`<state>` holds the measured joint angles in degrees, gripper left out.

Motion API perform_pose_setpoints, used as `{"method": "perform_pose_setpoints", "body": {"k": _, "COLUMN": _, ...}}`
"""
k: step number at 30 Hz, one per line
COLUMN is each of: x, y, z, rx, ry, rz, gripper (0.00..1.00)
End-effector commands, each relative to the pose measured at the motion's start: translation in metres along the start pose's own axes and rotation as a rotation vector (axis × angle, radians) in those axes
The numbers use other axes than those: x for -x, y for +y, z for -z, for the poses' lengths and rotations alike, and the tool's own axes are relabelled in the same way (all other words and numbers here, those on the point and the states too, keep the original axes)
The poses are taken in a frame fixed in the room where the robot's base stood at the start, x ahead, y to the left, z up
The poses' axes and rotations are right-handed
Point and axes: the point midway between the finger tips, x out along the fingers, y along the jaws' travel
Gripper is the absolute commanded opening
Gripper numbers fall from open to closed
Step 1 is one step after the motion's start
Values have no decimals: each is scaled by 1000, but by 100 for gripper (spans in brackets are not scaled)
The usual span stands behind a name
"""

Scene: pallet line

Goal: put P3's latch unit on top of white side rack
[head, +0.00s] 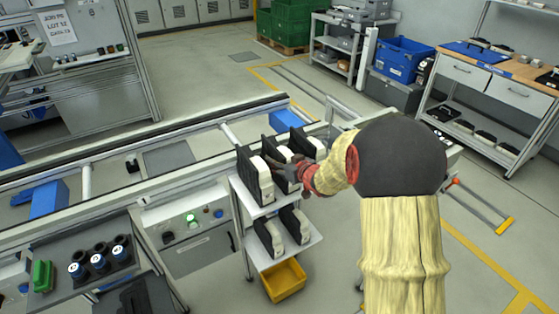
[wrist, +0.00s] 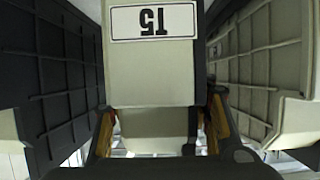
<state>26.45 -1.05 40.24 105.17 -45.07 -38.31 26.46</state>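The white side rack (head: 291,252) has two shelves. Three dark-and-cream latch units stand upright over its top: a left one (head: 251,178), a middle one (head: 279,172) and a right one (head: 303,140). My gripper (head: 293,172) is at the middle unit, partly hiding it. In the wrist view that cream unit (wrist: 152,62) carries an upside-down label that seems to read T5. My gripper's fingers (wrist: 160,118) lie on both sides of it, close to its edges; I cannot tell if they press on it. I cannot see a P3 mark.
Two more units (head: 268,237) are on the lower shelf, above a yellow bin (head: 284,280). A conveyor (head: 110,172) runs behind the rack. Open floor lies to the right.

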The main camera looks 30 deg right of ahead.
Motion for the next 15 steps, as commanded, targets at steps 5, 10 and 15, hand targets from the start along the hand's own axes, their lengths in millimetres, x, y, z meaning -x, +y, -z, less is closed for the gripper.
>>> {"method": "perform_pose_setpoints", "body": {"k": 5, "x": 0, "y": 0, "z": 0, "rx": 0, "ry": 0, "rz": 0, "gripper": 56}}
{"method": "perform_pose_setpoints", "body": {"k": 10, "x": 0, "y": 0, "z": 0, "rx": 0, "ry": 0, "rz": 0, "gripper": 56}}
{"method": "perform_pose_setpoints", "body": {"k": 15, "x": 9, "y": 1, "z": 4, "rx": -1, "ry": -1, "rz": -2, "gripper": 56}}
